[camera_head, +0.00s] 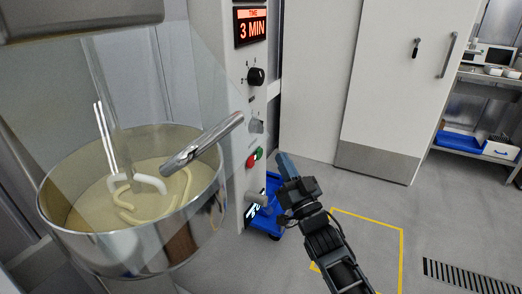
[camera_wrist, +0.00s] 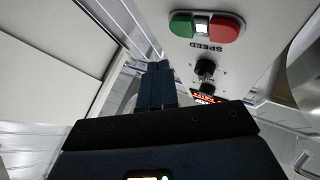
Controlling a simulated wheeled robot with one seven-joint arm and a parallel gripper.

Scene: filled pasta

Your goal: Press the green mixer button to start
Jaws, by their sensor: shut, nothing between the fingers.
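The green mixer button (camera_head: 259,152) sits beside a red button (camera_head: 251,161) on the white control panel of the mixer (camera_head: 232,100). In the wrist view the green button (camera_wrist: 181,24) and red button (camera_wrist: 226,28) show with a small white piece between them. My gripper (camera_head: 283,158) is shut and empty, its blue fingers just to the right of the buttons in the head view. In the wrist view the shut fingers (camera_wrist: 159,66) are apart from the green button, below and left of it. No contact shows.
A steel bowl (camera_head: 62,222) with pale dough stands left, under a clear guard. A metal bar (camera_head: 203,142) angles toward the panel. A black knob (camera_head: 256,76) and a "3 MIN" display (camera_head: 251,27) are above the buttons. Open floor (camera_head: 445,215) lies right.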

